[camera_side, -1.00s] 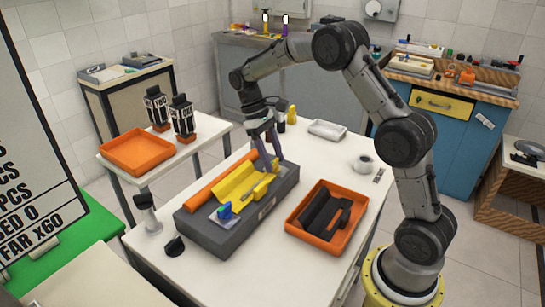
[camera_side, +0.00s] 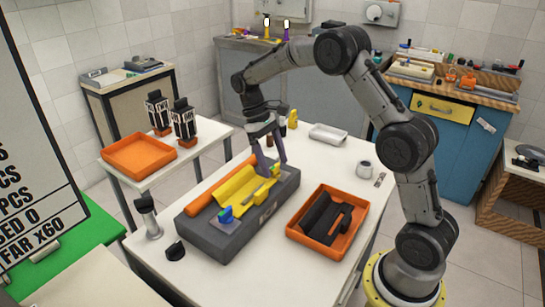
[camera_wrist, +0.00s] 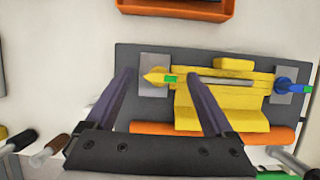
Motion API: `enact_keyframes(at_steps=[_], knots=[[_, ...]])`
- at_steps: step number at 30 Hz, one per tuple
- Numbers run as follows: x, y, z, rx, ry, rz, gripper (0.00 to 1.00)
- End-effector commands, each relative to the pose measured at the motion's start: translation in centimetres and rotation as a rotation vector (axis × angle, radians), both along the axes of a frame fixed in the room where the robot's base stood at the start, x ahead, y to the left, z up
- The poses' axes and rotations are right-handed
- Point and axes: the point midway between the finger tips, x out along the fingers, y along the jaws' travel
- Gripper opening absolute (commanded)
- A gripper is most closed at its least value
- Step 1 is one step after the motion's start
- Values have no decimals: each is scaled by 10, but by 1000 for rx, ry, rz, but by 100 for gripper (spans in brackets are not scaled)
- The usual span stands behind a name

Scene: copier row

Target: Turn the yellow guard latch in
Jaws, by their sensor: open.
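The yellow guard latch (camera_wrist: 157,77) is a small pointed yellow knob with a green mark, on a pale plate at the left end of the dark base block (camera_wrist: 125,56). It shows small in the side view (camera_side: 275,169), at the block's far end. My gripper (camera_wrist: 159,79) is open, with one finger on each side of the latch in the wrist view. I cannot tell whether either finger touches it. The yellow guard (camera_wrist: 225,92) lies beside it with a grey rod. A blue latch (camera_wrist: 290,87) with a green mark sits at the other end.
An orange roller (camera_side: 207,195) lies along the block. An orange tray (camera_side: 357,243) with dark parts stands to the right. A white tray (camera_side: 328,134) and a cup (camera_side: 365,168) are farther back. Dark-handled tools (camera_wrist: 55,145) show at lower left in the wrist view.

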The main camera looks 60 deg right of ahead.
Motion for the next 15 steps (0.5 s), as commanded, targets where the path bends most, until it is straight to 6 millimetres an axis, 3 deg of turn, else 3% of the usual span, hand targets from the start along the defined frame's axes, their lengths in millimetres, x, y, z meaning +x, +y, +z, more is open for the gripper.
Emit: enact_keyframes(at_steps=[7,15], knots=[[10,0,20,-1,-4,0,88],[32,-1,75,-1,-5,0,88]])
